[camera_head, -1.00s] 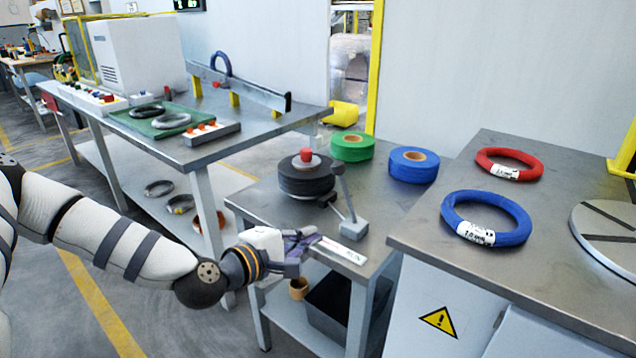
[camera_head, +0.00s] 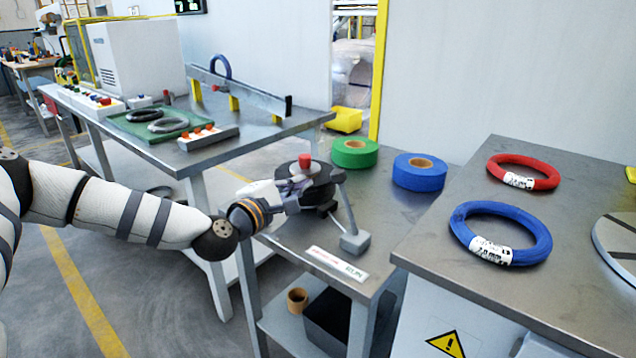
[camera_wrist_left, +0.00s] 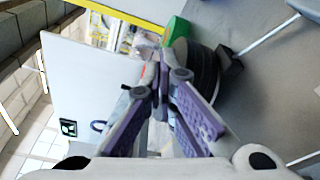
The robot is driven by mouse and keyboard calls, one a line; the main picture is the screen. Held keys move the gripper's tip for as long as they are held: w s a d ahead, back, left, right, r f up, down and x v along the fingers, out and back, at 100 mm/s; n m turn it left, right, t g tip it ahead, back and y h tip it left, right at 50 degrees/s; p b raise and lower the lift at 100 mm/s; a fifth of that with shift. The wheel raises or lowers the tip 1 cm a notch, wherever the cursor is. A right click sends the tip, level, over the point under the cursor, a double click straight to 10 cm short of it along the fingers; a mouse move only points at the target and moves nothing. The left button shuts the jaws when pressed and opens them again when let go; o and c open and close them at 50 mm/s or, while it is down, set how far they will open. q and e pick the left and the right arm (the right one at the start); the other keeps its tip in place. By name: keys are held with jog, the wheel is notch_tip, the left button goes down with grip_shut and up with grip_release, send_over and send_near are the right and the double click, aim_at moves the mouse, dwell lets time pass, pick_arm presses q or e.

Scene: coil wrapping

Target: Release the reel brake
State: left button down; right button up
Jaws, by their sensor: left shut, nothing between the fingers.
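The black reel (camera_head: 318,190) with a red knob (camera_head: 305,160) on top sits on the low steel table. The brake lever (camera_head: 346,212) rises from a grey block (camera_head: 355,243) at the reel's front right. Its grey head (camera_head: 337,176) is up beside the reel, and a dark pad (camera_head: 327,208) is at the reel's front edge. My left gripper (camera_head: 297,186) is shut and empty at the reel's left side, overlapping it; I cannot tell if they touch. The left wrist view shows its purple fingers (camera_wrist_left: 160,68) closed, with the dark reel (camera_wrist_left: 205,75) just beyond. My right gripper is out of view.
A label strip with RUN (camera_head: 337,264) lies along the table's front edge. The right-hand bench (camera_head: 440,240) holds red and blue coils. A bin (camera_head: 328,318) is below.

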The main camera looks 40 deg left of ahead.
aim_at(347, 203)
pick_arm(q)
jog(key=w+d, duration=0.1)
jog(key=w+d+r+p, duration=0.1)
jog(key=d, duration=0.1)
jog(key=shift+w+d+r, duration=0.1)
jog(key=shift+d+r, duration=0.1)
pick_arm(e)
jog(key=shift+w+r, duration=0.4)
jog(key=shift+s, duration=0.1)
